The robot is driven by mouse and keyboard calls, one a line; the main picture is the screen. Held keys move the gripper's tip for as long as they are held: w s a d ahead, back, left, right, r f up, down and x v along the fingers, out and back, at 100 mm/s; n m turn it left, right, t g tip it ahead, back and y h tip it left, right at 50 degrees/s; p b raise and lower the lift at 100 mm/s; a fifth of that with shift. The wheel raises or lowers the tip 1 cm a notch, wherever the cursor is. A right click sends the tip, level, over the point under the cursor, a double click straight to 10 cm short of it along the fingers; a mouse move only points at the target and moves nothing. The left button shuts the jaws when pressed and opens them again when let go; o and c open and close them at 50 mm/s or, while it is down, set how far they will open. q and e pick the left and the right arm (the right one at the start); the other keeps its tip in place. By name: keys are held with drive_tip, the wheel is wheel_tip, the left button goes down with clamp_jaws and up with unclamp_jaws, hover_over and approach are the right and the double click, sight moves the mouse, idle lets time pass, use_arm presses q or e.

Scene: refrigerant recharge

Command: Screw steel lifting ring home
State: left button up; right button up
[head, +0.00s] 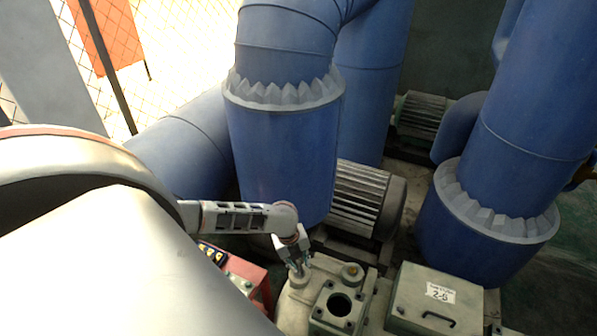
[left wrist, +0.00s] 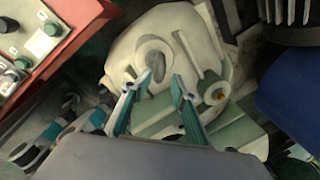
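The steel lifting ring (left wrist: 156,66) shows in the left wrist view as a small grey upright piece at a round boss on the pale pump housing (left wrist: 125,48). My left gripper (left wrist: 158,78) is open, with its two teal fingers on either side of the ring's near side. I cannot tell whether either finger touches it. In the head view my left gripper (head: 298,271) points down at the top left of the pump housing (head: 293,308), and it hides the ring there. My right gripper is in neither view.
A red control box (head: 240,276) with knobs stands left of the housing; it also shows in the left wrist view (left wrist: 40,38). A brass-coloured plug (left wrist: 216,94) sits right of the ring. A finned motor (head: 358,198), large blue pipes (head: 285,150) and a labelled box (head: 425,295) crowd the area.

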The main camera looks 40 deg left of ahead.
use_arm(q)
drive_tip(key=shift+w+a+r, duration=0.15)
drive_tip(key=shift+a, duration=0.05)
drive_tip(key=shift+a, duration=0.1)
drive_tip(key=shift+r, duration=0.35)
wheel_tip(320, 180, up, 11)
drive_tip(key=s, duration=0.2)
drive_tip(key=shift+a, duration=0.45)
drive_tip(key=shift+o, duration=0.2)
drive_tip(key=shift+w, duration=0.1)
